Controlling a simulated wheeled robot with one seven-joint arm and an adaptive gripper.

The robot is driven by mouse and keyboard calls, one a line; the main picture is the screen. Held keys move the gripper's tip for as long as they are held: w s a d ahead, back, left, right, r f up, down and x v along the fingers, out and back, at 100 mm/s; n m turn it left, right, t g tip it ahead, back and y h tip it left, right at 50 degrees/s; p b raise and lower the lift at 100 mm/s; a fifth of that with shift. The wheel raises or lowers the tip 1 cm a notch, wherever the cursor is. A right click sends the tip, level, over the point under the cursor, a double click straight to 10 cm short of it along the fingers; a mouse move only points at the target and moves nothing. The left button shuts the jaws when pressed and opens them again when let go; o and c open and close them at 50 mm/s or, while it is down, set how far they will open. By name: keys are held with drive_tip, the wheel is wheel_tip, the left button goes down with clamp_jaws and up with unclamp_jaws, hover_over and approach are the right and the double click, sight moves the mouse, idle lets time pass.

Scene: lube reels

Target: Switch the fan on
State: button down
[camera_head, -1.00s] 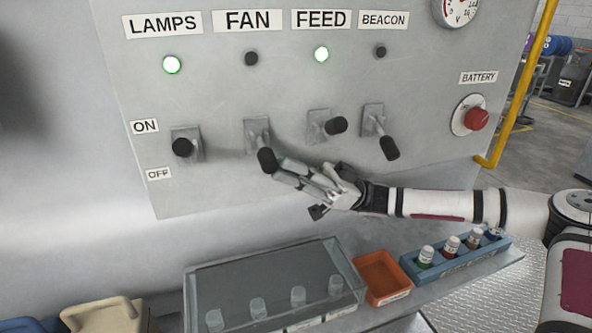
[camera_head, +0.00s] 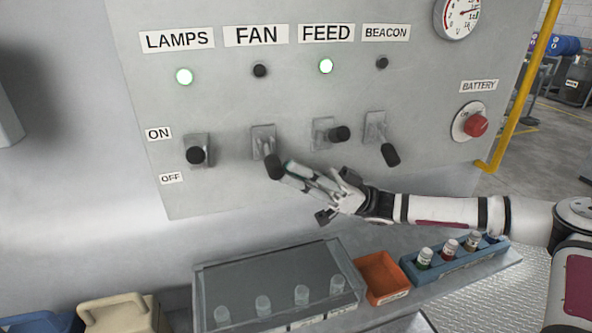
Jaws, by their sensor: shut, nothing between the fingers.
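The grey panel (camera_head: 225,105) carries a row of switches under labels. The fan switch (camera_head: 272,165) sits under the FAN label (camera_head: 255,35), its black-tipped lever pointing down. The fan lamp (camera_head: 260,71) is dark. My gripper (camera_head: 285,170) is shut and empty, its fingertips at the lower right of the fan lever's black knob. I cannot tell whether they touch it. The ON mark (camera_head: 158,133) is above the OFF mark (camera_head: 171,178) at the panel's left.
The lamps lever (camera_head: 196,154) and feed lever (camera_head: 338,134) have lit green lamps above. The beacon lever (camera_head: 389,153) points down, its lamp dark. A red battery button (camera_head: 476,125) is at right. A clear-covered box (camera_head: 275,262), orange tray (camera_head: 381,276) and blue bottle rack (camera_head: 452,261) lie below.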

drive_tip(key=shift+s+r+m+t+p, duration=0.1)
drive_tip(key=shift+r+m+t+p, duration=0.15)
drive_tip(key=shift+m+t+p, duration=0.25)
drive_tip(key=shift+s+r+m+t+p, duration=0.1)
drive_tip(key=shift+r+m+t+p, duration=0.5)
drive_tip(key=shift+m+t+p, duration=0.95)
drive_tip(key=shift+r+m+t+p, duration=0.55)
drive_tip(key=shift+m+t+p, duration=0.35)
drive_tip(key=shift+m+p, duration=1.1)
drive_tip(key=shift+s+r+m+t+p, duration=0.1)
drive_tip(key=shift+r+m+t+p, duration=0.5)
drive_tip(key=shift+m+t+p, duration=1.1)
drive_tip(key=shift+w+g+p, duration=0.1)
drive_tip(key=shift+g+p, duration=0.3)
drive_tip(key=shift+g, duration=0.05)
drive_tip(key=shift+w+d+f, duration=0.1)
